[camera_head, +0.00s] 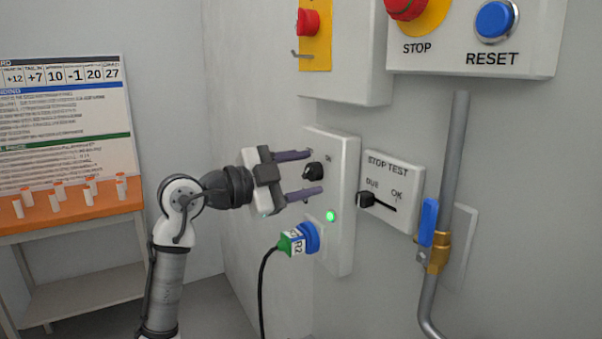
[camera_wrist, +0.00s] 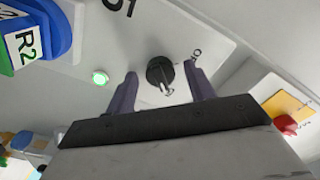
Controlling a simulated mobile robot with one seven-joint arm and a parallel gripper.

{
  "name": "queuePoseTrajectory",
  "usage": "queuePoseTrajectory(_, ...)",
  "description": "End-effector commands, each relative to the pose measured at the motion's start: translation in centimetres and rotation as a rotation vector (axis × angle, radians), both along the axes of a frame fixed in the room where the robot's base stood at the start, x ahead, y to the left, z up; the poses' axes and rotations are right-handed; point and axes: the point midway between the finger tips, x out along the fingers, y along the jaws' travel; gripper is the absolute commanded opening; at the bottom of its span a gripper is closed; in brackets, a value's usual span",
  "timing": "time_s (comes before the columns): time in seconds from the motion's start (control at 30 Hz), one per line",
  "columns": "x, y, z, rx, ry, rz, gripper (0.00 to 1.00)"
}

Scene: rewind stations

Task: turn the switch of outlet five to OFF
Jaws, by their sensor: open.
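A white outlet box (camera_head: 342,190) on the wall carries a black rotary switch (camera_head: 314,172), a lit green lamp (camera_head: 330,216) and a blue plug (camera_head: 311,238) with a green-and-white tag. My gripper (camera_head: 315,171) is open, with its two purple fingers pointing at the box, one above and one below the switch. In the wrist view the switch (camera_wrist: 159,71) lies between the open fingertips; contact cannot be told. Its light pointer tilts toward the palm. Small marks beside the right finger are partly hidden. The lamp (camera_wrist: 100,77) glows. The outlet's number is not clearly readable.
A STOP TEST panel (camera_head: 393,190) with a black knob is just right of the box. A blue valve handle (camera_head: 429,221) on a grey pipe (camera_head: 453,160) is farther right. Boxes with STOP and RESET (camera_head: 495,20) buttons hang above. A black cable (camera_head: 263,290) hangs below the plug.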

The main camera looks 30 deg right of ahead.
Motion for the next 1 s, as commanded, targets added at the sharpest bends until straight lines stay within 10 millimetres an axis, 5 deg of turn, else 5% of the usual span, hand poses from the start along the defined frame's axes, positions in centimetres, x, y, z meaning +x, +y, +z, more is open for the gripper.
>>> queuePoseTrajectory(0.13, 0.01, 0.02, 0.01, 0.000, 0.000, 0.000, 0.52)
queuePoseTrajectory(0.47, 0.00, 0.06, 0.01, 0.000, 0.000, 0.000, 0.09)
queuePoseTrajectory(1.0, -0.04, 0.03, 0.15, 0.010, 0.169, -0.001, 0.09)
